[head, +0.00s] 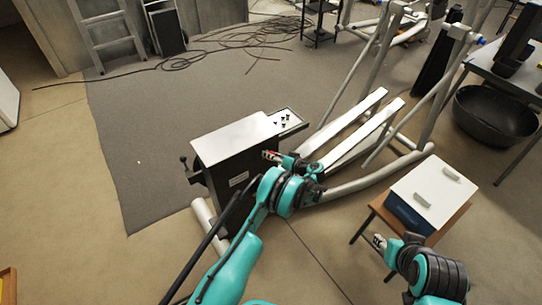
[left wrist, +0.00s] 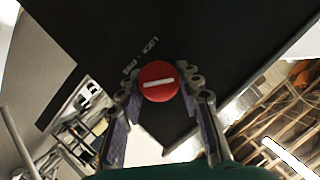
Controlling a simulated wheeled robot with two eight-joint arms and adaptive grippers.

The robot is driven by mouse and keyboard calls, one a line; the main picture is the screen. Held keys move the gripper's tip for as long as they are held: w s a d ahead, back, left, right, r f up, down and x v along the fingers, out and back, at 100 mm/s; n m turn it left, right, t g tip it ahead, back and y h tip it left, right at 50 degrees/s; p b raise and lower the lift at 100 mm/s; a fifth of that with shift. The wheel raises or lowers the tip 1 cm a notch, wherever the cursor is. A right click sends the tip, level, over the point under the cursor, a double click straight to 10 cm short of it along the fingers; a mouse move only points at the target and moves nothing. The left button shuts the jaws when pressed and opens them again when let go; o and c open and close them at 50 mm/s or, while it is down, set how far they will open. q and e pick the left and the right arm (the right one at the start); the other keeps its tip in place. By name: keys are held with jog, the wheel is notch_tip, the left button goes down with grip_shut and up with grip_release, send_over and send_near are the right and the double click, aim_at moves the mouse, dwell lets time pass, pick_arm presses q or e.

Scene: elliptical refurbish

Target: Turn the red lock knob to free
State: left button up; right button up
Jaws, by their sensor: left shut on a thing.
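The red lock knob (left wrist: 159,89) is round with a white bar across its face and sits on a black panel (left wrist: 95,32) of the elliptical machine. The bar lies nearly level, its right end slightly raised. White lettering "LOCK - FREE" (left wrist: 138,58) runs slantwise above the knob. My left gripper (left wrist: 160,84) has a finger on each side of the knob and is shut on it. In the head view my left gripper (head: 272,156) is at the side of the dark housing and mostly hides the knob. My right gripper (head: 379,242) is away from the machine, near a small stool.
The housing has a white top cover (head: 235,138) and a tray of small dark parts (head: 285,121). White pedal rails (head: 350,135) run behind my left gripper. A white-lidded blue box (head: 425,195) stands on the wooden stool. Cables lie on the grey mat (head: 150,130).

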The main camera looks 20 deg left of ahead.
dwell(0.3)
pick_arm(q)
jog(key=o, duration=1.2)
jog(key=shift+c, duration=0.2)
jog(key=v, duration=1.2)
jog(key=shift+w+f, duration=0.1)
jog(key=shift+f, duration=0.05)
